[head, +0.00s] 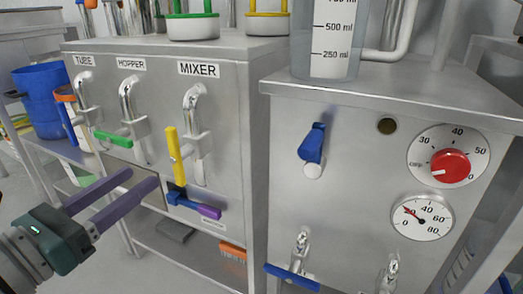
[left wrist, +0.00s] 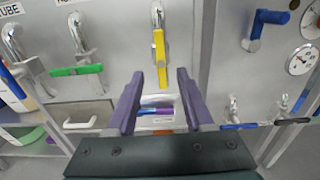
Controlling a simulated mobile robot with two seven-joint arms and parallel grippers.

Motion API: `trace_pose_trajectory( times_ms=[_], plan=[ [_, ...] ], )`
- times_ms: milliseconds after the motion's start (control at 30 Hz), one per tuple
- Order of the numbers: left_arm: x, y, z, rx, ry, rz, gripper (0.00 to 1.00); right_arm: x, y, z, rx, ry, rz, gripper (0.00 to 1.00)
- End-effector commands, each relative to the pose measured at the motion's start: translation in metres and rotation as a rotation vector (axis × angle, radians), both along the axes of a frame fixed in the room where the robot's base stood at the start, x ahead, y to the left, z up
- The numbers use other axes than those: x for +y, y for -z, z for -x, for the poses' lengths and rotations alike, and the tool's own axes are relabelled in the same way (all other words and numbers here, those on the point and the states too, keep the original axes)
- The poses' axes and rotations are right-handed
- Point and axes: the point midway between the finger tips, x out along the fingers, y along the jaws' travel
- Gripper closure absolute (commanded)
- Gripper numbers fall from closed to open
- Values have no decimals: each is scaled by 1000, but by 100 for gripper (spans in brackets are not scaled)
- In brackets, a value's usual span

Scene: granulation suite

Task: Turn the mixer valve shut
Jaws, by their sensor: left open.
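The mixer valve has a yellow lever (head: 174,156) under the MIXER label (head: 199,70) on the left steel cabinet. The lever hangs nearly upright, along its silver pipe (head: 200,150). In the left wrist view the yellow lever (left wrist: 160,58) appears just beyond and between my fingertips. My left gripper (head: 143,179) is open, its two purple fingers pointing toward the cabinet front, below and left of the lever. It also shows in the left wrist view (left wrist: 160,76), with nothing held. I cannot tell whether it touches the lever. My right gripper is not in view.
The hopper valve's green lever (head: 113,139) lies crosswise, left of the mixer valve. A blue-and-purple handle (head: 196,203) sits just below it. The right cabinet has a blue lever (head: 313,142), a red dial (head: 450,165) and a gauge (head: 422,218). A beaker (head: 331,50) stands on top.

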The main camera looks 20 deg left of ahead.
Motion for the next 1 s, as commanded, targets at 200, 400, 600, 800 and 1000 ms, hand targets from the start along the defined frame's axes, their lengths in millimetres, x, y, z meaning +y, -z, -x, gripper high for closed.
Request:
trace_pose_trajectory(
  times_ms=[200,400,600,800,1000],
  plan=[
    [-2,-1,-33,-4,2,-1,48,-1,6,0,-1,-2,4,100],
    [-6,0,-70,-3,3,-2,48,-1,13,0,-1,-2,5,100],
    [-7,-1,-92,-1,1,-3,48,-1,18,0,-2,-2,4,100],
    [-8,-2,-97,0,2,-3,48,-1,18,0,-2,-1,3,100],
    [-8,-2,-96,0,2,-3,56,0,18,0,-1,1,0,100]
  ],
)
